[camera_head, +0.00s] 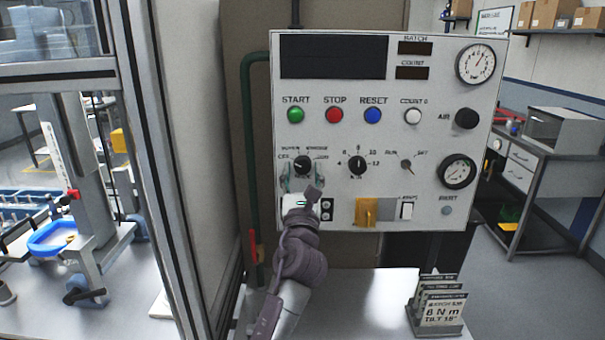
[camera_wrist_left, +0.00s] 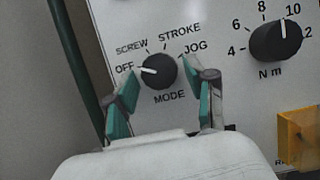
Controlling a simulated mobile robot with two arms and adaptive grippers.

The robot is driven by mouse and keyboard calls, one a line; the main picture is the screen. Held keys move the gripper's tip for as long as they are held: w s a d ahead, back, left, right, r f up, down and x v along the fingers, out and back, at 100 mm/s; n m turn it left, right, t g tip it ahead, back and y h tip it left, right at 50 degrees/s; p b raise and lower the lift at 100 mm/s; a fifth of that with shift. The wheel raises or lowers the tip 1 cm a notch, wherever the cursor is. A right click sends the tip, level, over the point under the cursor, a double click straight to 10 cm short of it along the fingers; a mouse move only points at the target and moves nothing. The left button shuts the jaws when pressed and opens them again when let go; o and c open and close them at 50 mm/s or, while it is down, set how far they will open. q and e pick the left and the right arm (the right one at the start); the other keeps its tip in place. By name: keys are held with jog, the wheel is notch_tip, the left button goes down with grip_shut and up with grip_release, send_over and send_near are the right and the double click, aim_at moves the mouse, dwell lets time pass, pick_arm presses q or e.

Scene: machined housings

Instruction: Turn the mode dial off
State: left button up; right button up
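The mode dial (camera_head: 302,165) is a black round knob on the grey control panel (camera_head: 340,225), at its left side. In the left wrist view the mode dial (camera_wrist_left: 158,72) has its white pointer line turned left, toward the OFF label. SCREW, STROKE and JOG are printed around its top. My left gripper (camera_head: 302,176) is in front of the panel at the dial. In the left wrist view my left gripper (camera_wrist_left: 160,76) is open, with one teal-padded finger on each side of the dial. Narrow gaps seem to show; contact is hard to tell. My right gripper is not in view.
A torque dial (camera_head: 357,165) sits right of the mode dial. Green, red, blue and white buttons line the panel above. A yellow-orange cover (camera_head: 367,212) is below right. A card stand (camera_head: 437,312) is on the table (camera_head: 365,300). A green pipe (camera_head: 247,150) runs left of the panel.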

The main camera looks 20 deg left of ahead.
pick_arm(q)
jog(key=c, duration=0.8)
jog(key=shift+d+f+n+y+b, duration=0.1)
jog(key=shift+f+n+y+b, duration=0.1)
jog(key=shift+n+y+b, duration=0.3)
jog(key=shift+n+b, duration=0.35)
jog(key=shift+n, duration=0.15)
jog(key=shift+r, duration=0.2)
jog(key=o, duration=1.2)
jog(key=shift+c, duration=0.2)
